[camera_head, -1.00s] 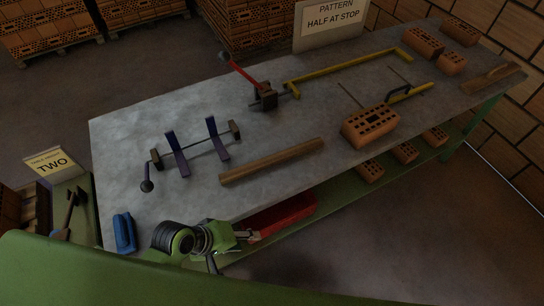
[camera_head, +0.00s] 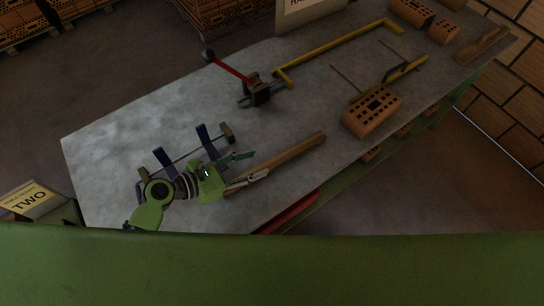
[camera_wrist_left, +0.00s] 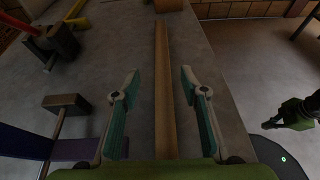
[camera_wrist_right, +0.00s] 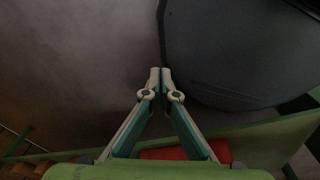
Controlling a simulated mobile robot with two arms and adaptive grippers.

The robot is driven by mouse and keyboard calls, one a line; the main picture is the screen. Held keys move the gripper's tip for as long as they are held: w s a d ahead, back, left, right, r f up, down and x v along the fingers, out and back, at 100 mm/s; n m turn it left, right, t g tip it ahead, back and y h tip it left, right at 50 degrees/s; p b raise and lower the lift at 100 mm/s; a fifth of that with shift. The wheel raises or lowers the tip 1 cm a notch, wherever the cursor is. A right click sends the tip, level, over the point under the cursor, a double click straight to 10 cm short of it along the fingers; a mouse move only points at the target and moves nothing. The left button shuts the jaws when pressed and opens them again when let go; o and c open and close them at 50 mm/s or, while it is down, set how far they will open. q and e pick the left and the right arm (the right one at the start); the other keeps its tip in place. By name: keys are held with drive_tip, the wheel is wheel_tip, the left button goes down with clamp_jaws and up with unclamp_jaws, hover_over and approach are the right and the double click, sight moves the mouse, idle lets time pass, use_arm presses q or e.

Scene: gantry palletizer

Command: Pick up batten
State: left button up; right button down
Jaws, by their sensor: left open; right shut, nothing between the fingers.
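The batten (camera_head: 290,153) is a long brown wooden strip lying on the grey table near its front edge. My left gripper (camera_head: 250,166) is open at the batten's left end in the head view. In the left wrist view the batten (camera_wrist_left: 166,85) runs lengthwise between the two spread fingers of the left gripper (camera_wrist_left: 163,85), with a gap on each side. Whether the fingers are level with it I cannot tell. My right gripper (camera_wrist_right: 160,72) is shut and empty over the floor in the right wrist view; it is not seen in the head view.
A clamp with purple jaws (camera_head: 165,158) lies just behind my left gripper. A perforated brick (camera_head: 371,111) stands beyond the batten's right end. A red-handled tool (camera_head: 258,90) and a yellow bar (camera_head: 340,50) lie farther back. The table's left part (camera_head: 100,140) is clear.

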sight(287, 154)
use_arm(q)
drive_tip(key=x, duration=0.5)
drive_tip(key=shift+d, duration=0.1)
drive_tip(key=shift+w+d+f, duration=0.15)
drive_tip(key=shift+w+d, duration=0.05)
drive_tip(key=shift+w+d+f, duration=0.15)
drive_tip(key=shift+w+d, duration=0.1)
drive_tip(key=shift+d, duration=0.25)
drive_tip(key=x, duration=0.3)
drive_tip(key=shift+d+f+p, duration=0.15)
drive_tip(key=shift+d+p, duration=0.15)
drive_tip(key=shift+p, duration=0.05)
drive_tip(key=shift+w+d+f, duration=0.2)
drive_tip(key=shift+w+d, duration=0.05)
use_arm(e)
drive_tip(key=shift+s+a+r, duration=0.15)
drive_tip(key=shift+s+r, duration=0.2)
drive_tip(key=shift+s, duration=0.05)
use_arm(q)
drive_tip(key=shift+c, duration=0.3)
clamp_jaws()
use_arm(e)
drive_tip(key=shift+s, duration=0.1)
